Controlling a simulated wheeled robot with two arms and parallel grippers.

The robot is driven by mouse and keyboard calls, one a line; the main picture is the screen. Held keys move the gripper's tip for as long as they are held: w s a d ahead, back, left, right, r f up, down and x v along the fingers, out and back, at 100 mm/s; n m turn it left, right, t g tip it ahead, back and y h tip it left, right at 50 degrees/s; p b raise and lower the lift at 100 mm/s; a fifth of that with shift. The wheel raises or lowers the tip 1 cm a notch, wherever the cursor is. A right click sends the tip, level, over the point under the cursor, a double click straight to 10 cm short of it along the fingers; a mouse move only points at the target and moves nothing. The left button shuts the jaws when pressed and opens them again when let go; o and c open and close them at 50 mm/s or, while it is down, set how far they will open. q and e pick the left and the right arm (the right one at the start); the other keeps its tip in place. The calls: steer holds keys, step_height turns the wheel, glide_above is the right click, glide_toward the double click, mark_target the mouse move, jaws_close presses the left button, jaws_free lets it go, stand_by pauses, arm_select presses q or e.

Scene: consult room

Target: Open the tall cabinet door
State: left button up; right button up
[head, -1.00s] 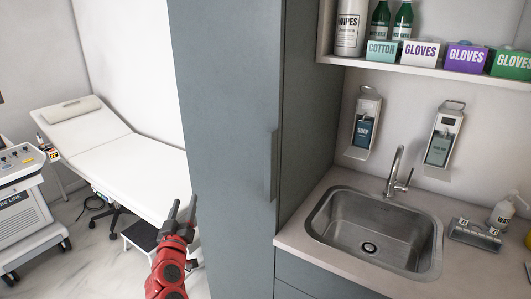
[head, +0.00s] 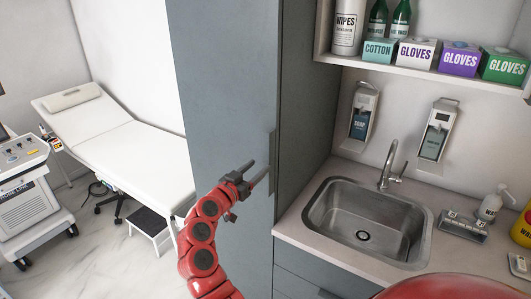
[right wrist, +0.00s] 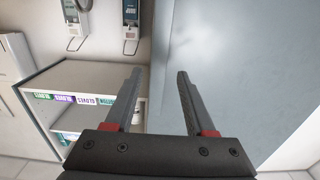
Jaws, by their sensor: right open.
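The tall cabinet (head: 222,100) is grey-blue, and its door is shut. A slim vertical handle (head: 272,150) runs along the door's right edge. My right gripper (head: 260,168) is in front of the door, just left of the handle in the head view, its fingers apart and pointing up and right. In the right wrist view my right gripper (right wrist: 160,72) is open with nothing between its fingers. The pale blue cabinet front (right wrist: 235,60) fills the right of that view. I cannot tell whether the fingers touch the door. My left gripper is not in view.
A counter with a steel sink (head: 365,222) stands right of the cabinet, under a shelf (head: 400,73) with glove boxes and bottles. A white exam bed (head: 125,150) and a step stool (head: 150,225) are at the left. A device cart (head: 25,205) stands far left.

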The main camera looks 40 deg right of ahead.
mark_target(265, 159)
steer(key=p+x, duration=0.1)
steer(key=x, duration=0.4)
steer(key=shift+r+p, duration=0.2)
steer(key=shift+p, duration=0.15)
steer(key=shift+w+d+f, duration=0.1)
steer(key=shift+w+d, duration=0.05)
steer(key=shift+d, duration=0.05)
jaws_close()
stand_by(0.9)
